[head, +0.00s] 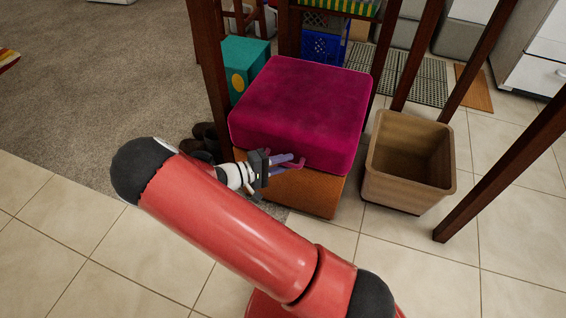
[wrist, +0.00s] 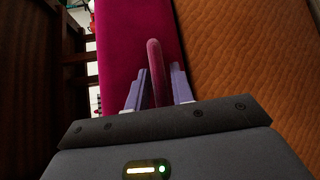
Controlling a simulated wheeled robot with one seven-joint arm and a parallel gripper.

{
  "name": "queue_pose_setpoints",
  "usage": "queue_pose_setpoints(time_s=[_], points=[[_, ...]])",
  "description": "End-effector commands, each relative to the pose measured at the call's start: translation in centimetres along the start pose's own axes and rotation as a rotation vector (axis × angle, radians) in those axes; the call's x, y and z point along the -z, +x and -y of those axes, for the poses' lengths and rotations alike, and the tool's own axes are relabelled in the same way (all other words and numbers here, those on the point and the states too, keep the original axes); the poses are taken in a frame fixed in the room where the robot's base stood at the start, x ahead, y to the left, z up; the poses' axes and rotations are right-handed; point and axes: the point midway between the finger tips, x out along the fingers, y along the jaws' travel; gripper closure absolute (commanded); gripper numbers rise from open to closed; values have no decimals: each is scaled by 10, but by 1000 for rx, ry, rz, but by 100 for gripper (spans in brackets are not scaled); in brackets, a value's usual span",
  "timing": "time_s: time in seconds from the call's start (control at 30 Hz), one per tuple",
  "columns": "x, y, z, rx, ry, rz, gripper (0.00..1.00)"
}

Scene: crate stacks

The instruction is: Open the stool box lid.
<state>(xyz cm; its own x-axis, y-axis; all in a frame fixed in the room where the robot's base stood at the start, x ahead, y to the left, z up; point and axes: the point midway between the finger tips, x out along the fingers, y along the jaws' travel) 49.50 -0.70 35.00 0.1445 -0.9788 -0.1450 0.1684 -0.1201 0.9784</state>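The stool box has a thick magenta cushioned lid (head: 300,100) on an orange-brown base (head: 305,192). The lid lies flat and closed on the base. In the wrist view the magenta lid (wrist: 120,45) is at left and the quilted orange base (wrist: 240,70) at right. A pink rounded handle (wrist: 155,75) stands out at the lid's lower edge. My gripper (head: 294,163) is at the front of the lid, with its purple fingers (wrist: 158,88) on both sides of the handle. A narrow gap shows at the right finger; contact at the left finger is unclear.
An empty tan bin (head: 385,190) stands close on the right. Dark wooden legs (head: 209,70) rise around the stool. A teal box (head: 243,66) is behind it at left, and dark shoes (head: 206,137) lie beside it. Tiled floor (head: 60,240) is clear at front left.

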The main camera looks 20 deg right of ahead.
Motion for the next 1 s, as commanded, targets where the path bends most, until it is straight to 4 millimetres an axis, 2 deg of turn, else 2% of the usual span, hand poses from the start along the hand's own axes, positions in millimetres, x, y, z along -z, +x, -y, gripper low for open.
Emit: queue_pose_setpoints(time_s=[0.1,0.3,0.67,0.77,1.0], points=[[0,0,0,0,0,0,77],[0,0,0,0,0,0,100],[0,-1,-5,6,-5,0,100],[0,-2,-16,20,-17,1,100],[-1,-2,-62,78,-73,1,100]])
